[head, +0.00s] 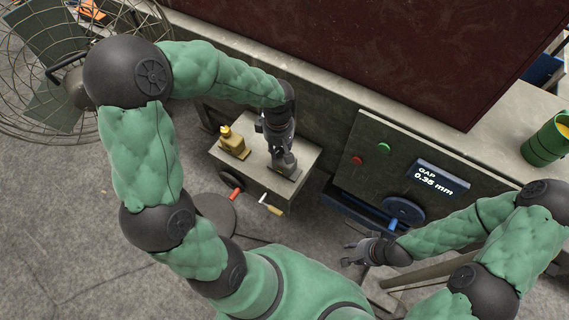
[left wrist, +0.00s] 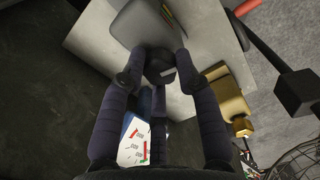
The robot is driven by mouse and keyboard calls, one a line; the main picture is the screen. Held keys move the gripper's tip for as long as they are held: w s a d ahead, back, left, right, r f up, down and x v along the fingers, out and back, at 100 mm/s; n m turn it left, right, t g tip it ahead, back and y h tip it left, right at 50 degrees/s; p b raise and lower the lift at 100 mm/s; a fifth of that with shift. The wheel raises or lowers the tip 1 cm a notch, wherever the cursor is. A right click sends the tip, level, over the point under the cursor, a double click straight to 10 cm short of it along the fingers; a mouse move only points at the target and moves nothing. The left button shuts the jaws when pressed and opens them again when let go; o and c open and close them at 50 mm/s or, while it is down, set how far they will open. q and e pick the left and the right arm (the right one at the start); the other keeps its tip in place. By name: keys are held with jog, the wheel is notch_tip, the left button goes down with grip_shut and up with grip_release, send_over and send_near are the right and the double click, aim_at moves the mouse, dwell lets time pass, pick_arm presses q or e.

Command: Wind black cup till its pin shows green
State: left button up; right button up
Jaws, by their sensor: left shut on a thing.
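The black cup (left wrist: 160,66) sits between the fingertips of my left gripper (left wrist: 158,77) in the left wrist view, over a pale metal top. My left gripper is shut on it, with a finger against each side. In the head view my left gripper (head: 284,165) points down at the top of the grey cabinet (head: 252,168), and the cup is hidden there. I cannot make out the cup's pin or its colour. My right gripper (head: 358,254) is empty, its fingers spread, in front of the machine near the blue handwheel (head: 403,211).
Red (head: 235,194) and yellow (head: 271,208) handles stick out in front. A display (head: 437,179) reads GAP 0.36 mm. A fan (head: 40,75) stands far left.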

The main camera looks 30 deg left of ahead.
pick_arm(q)
jog(key=shift+m, duration=0.6)
jog(key=shift+m, duration=0.9)
jog(key=shift+m+p, duration=0.3)
jog(key=shift+s+m, duration=0.1)
jog(key=shift+m, duration=0.5)
jog(key=shift+m, duration=0.3)
jog(key=shift+f+m+p, duration=0.1)
jog(key=shift+m+p, duration=0.25)
jog(key=shift+m, duration=0.25)
